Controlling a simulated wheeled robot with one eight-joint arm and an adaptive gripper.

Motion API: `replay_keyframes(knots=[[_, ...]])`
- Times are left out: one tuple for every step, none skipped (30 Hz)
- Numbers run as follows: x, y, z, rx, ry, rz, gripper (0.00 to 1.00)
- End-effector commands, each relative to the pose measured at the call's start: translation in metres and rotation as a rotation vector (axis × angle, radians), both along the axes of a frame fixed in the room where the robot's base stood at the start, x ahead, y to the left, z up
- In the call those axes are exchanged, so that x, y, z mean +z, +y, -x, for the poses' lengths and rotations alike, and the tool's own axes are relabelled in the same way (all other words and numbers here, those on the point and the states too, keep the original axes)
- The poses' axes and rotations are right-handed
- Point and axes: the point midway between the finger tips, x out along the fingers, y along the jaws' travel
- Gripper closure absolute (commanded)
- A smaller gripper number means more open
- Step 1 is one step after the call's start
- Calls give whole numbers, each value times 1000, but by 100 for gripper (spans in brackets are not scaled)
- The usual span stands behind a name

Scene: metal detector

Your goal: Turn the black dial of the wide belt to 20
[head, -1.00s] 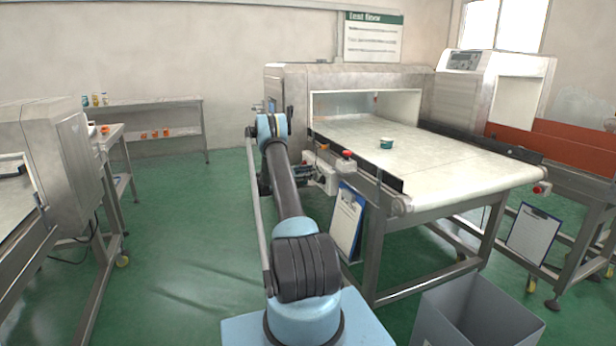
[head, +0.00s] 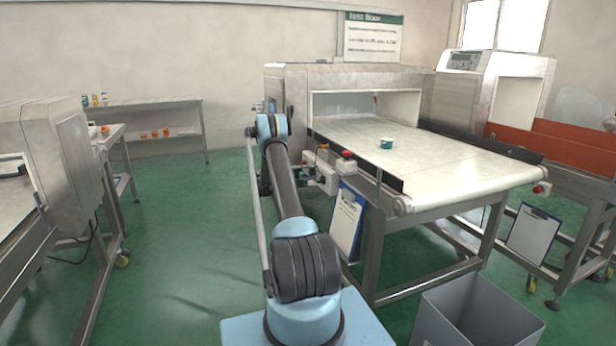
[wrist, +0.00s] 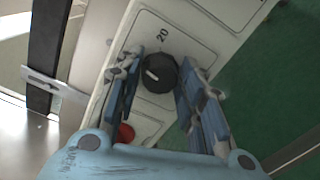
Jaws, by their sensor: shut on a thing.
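The black dial (wrist: 158,74) sits on a pale control panel (wrist: 203,28) in the wrist view. It has a short white pointer mark, and the printed number "20" (wrist: 162,34) is just above it, in the picture. My gripper (wrist: 155,82) has one finger on each side of the dial and is shut on it. The exact contact points of the fingertips are hard to make out. In the head view, the panel shows as a pale box (head: 325,177) on the near side of the wide belt (head: 420,155); the dial cannot be made out there.
A red button (wrist: 125,133) lies close to the left finger. In the head view, a red-topped button (head: 347,155) stands near the box. A clipboard (head: 347,222) hangs on the belt frame. A grey bin (head: 475,318) is at front right.

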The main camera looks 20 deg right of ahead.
Motion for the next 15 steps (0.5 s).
replay_keyframes(knots=[[-1,-1,1,-3,-44,-4,88],[-2,-1,1,-3,-72,-5,88],[-2,-1,1,-4,-111,-6,88],[-2,-1,2,-4,-139,-7,88],[-2,-1,2,-4,-167,-8,88],[-2,-1,2,-4,-206,-10,88],[-2,-1,2,-4,-234,-11,88],[-2,-1,2,-4,-262,-12,88],[-2,-1,2,-5,-301,-13,88],[-2,-1,2,-5,-329,-14,88],[-3,-1,2,-5,-357,-15,88],[-3,-1,2,-5,-396,-17,88],[-3,-1,2,-4,-423,-18,88],[-3,-1,2,-5,-451,-19,88],[-3,-1,2,-5,-488,-20,88]])
